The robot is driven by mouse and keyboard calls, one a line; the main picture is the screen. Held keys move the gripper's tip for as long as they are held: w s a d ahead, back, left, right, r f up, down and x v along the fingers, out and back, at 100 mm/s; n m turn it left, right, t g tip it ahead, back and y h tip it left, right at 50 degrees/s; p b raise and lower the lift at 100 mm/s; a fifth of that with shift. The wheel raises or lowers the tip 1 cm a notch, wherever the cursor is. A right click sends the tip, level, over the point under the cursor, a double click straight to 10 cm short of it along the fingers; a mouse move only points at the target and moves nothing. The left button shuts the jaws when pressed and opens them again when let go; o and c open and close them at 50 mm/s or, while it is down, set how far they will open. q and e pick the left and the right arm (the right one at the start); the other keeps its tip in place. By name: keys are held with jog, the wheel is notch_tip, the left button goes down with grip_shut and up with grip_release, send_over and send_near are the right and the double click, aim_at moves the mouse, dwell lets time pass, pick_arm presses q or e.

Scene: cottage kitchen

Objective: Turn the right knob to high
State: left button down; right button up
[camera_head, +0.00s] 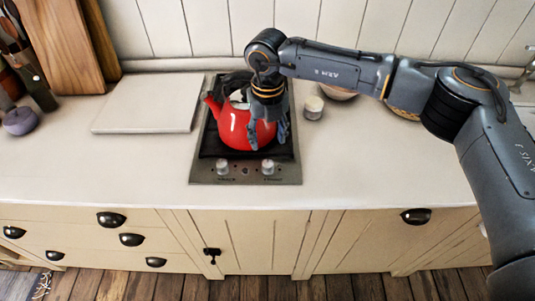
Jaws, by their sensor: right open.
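The right knob (268,167) is a small pale knob on the front panel of the dark two-burner hob (289,176). The left knob (222,167) sits beside it, across the panel's middle. My right gripper (268,145) hangs pointing down in front of the red kettle (231,125), just behind and above the right knob. Its fingers are apart, with no knob between them. Whether the fingers touch the kettle I cannot tell. The panel markings are too small to read. My left gripper is not in view.
A white board (147,103) lies left of the hob. A small jar (313,107) and bowls stand to its right, partly behind my right arm. Wooden boards (65,45) lean at the back left. The counter front is clear.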

jog(key=p, duration=0.1)
send_over(268, 162)
notch_tip(268, 162, down, 4)
jog(key=shift+s+f, duration=0.1)
notch_tip(268, 162, down, 4)
jog(key=shift+p, duration=0.6)
jog(key=shift+f, duration=0.7)
jog(key=c, duration=0.9)
grip_shut()
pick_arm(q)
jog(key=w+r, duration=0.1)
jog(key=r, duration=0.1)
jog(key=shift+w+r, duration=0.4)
